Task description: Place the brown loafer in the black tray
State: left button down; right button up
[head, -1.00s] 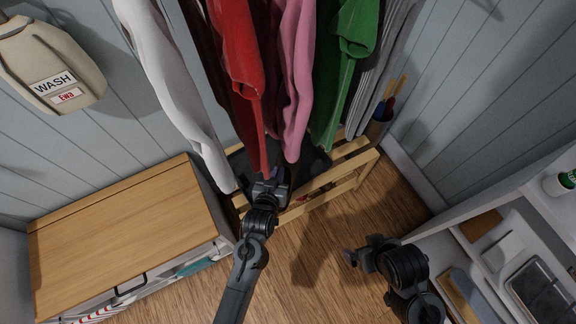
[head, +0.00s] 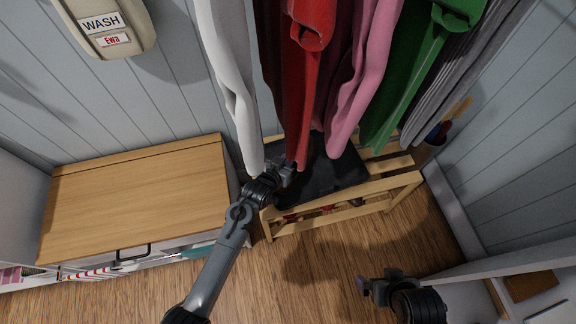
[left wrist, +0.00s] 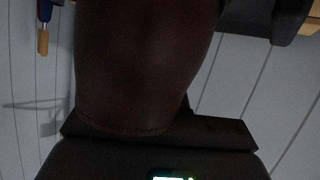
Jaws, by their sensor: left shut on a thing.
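The black tray (head: 338,172) lies on the slatted wooden rack under the hanging clothes, its rear partly covered by them. My left gripper (head: 284,172) is at the tray's left side, close to the lower end of the red garment. In the left wrist view the brown loafer (left wrist: 145,60) fills the middle, large and dark, held in the shut left gripper. I cannot make out the loafer in the head view. Whether it touches the tray is not clear. My right gripper (head: 368,286) hangs over the floor at the lower right, away from the tray; its jaw opening is unclear.
White (head: 232,80), red (head: 305,90), pink (head: 358,75) and green (head: 412,80) garments hang close above the tray. The wooden rack (head: 400,182) stands beside a wood-topped cabinet (head: 140,195). A cup of tools (head: 432,145) is behind right. The floor in front is clear.

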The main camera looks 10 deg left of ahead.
pick_arm(q)
notch_tip(320, 180, down, 4)
jog(key=b, duration=0.2)
jog(key=shift+b, duration=0.35)
jog(key=shift+r, duration=0.1)
jog(key=c, duration=1.7)
grip_release()
jog(key=o, duration=0.5)
